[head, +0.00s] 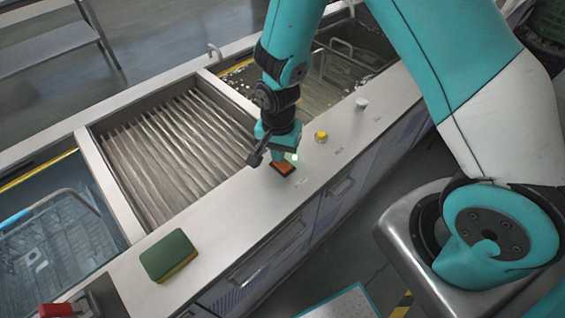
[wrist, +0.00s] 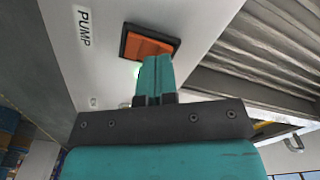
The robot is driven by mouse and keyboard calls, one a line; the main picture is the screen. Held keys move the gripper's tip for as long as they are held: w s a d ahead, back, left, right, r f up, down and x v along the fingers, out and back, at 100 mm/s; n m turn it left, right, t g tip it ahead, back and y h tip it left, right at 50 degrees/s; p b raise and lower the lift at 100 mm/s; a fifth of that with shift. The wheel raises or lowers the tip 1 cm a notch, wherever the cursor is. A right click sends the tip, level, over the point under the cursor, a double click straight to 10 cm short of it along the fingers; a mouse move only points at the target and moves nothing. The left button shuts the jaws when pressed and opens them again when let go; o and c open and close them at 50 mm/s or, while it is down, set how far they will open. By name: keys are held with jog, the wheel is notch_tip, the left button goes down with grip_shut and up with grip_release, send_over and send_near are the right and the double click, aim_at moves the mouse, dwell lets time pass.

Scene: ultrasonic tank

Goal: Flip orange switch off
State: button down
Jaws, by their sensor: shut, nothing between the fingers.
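The orange switch (head: 283,168) is a rocker in a dark frame on the pale counter ledge, in front of the ribbed basin. In the wrist view the orange switch (wrist: 148,48) lies just beyond my fingertips, with a "PUMP" label (wrist: 84,28) to its left. My gripper (head: 287,157) is over the switch and points down at it. In the wrist view my gripper (wrist: 154,60) has its teal fingers together with nothing between them. The tips overlap the switch's near edge in the picture; I cannot tell whether they touch it. A small green glow (wrist: 137,70) shows beside the fingers.
A yellow knob (head: 321,136) and a white knob (head: 362,103) stand on the ledge to the right. A green sponge (head: 168,254) and a red-handled item (head: 56,310) are at lower left. The ribbed basin (head: 175,140) lies behind, with water-filled tanks on both sides.

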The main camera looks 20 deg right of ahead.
jog(key=shift+f+b, duration=0.3)
jog(key=shift+f, duration=0.2)
jog(key=shift+r+p, duration=2.85)
jog(key=shift+r, duration=0.7)
jog(key=shift+r, duration=0.15)
jog(key=s+a+r+n+y, duration=0.2)
jog(key=s+r+n, duration=0.5)
jog(key=r, duration=0.5)
jog(key=s+a+r+n+y+b, duration=0.1)
jog(key=s+a+r+n+y, duration=0.1)
jog(key=s+r+n, duration=0.6)
jog(key=s+r, duration=0.3)
jog(key=r, duration=0.1)
jog(key=shift+s+a+r, duration=0.2)
jog(key=shift+s+r, duration=0.05)
jog(key=shift+r, duration=0.15)
